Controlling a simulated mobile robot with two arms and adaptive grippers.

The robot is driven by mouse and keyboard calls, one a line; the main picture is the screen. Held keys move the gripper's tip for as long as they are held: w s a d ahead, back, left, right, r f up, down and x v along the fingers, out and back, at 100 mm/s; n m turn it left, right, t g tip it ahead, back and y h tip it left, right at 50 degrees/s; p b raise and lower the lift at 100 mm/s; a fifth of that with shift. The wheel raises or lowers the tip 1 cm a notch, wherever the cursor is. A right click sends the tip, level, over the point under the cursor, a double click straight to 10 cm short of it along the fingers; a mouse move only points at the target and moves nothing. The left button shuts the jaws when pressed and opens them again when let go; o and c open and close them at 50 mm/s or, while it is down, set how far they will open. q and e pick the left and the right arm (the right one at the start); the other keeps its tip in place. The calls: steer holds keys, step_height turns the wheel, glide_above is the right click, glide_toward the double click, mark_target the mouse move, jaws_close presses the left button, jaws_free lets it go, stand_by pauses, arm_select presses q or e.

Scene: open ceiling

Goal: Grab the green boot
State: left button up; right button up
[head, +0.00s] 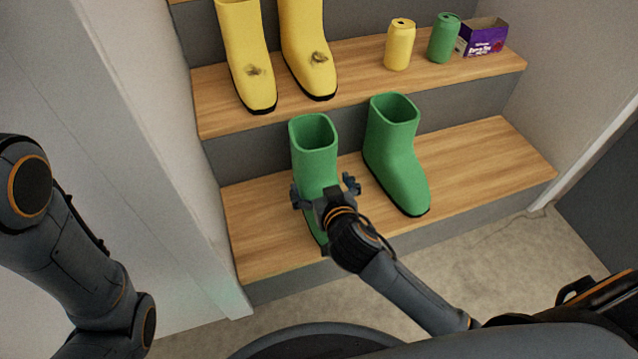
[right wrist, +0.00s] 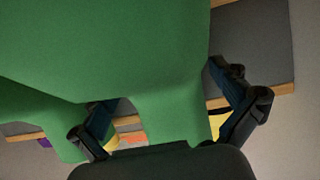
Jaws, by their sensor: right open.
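Two green boots stand upright on the lower wooden step. The left green boot (head: 315,160) has my right gripper (head: 325,188) right in front of its shaft, with the fingers spread to either side. The gripper hides part of this boot's foot. In the right wrist view a green boot (right wrist: 120,50) fills much of the picture, and the open fingers of my right gripper (right wrist: 165,115) lie on either side of its lower part. Whether they touch it I cannot tell. The right green boot (head: 395,155) stands beside it, clear of the gripper. My left gripper is not in view.
Yellow boots (head: 245,50) stand on the step above, with a yellow can (head: 399,45), a green can (head: 443,38) and a purple box (head: 484,37) to their right. The lower step (head: 480,160) is bare at right. A white wall (head: 150,130) borders the left.

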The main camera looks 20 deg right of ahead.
steer(key=shift+w, duration=0.15)
steer(key=c, duration=1.2)
steer(key=shift+r, duration=0.1)
steer(key=shift+c, duration=0.5)
